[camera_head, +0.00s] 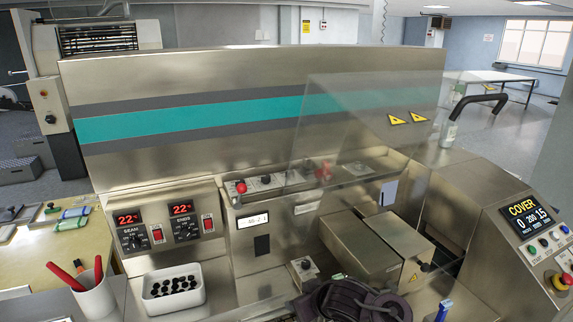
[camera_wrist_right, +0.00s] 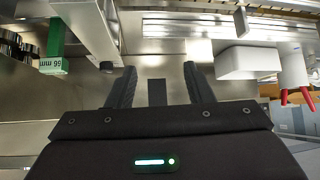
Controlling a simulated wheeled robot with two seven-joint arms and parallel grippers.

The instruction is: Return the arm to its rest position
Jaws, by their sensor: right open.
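My right gripper shows in the right wrist view (camera_wrist_right: 160,82). Its two black fingers are apart with nothing between them, above a bare metal surface. In the head view, a dark part of my right arm (camera_head: 355,300) shows at the bottom edge, in front of the wrapper (camera_head: 250,185); its fingertips cannot be made out there. My left arm and left gripper are in neither view.
A white bin of black parts (camera_head: 173,290) and a white cup with red-handled tools (camera_head: 93,297) stand at lower left. A clear cover (camera_head: 350,130) is above the machine. A control panel (camera_head: 535,220) is at right.

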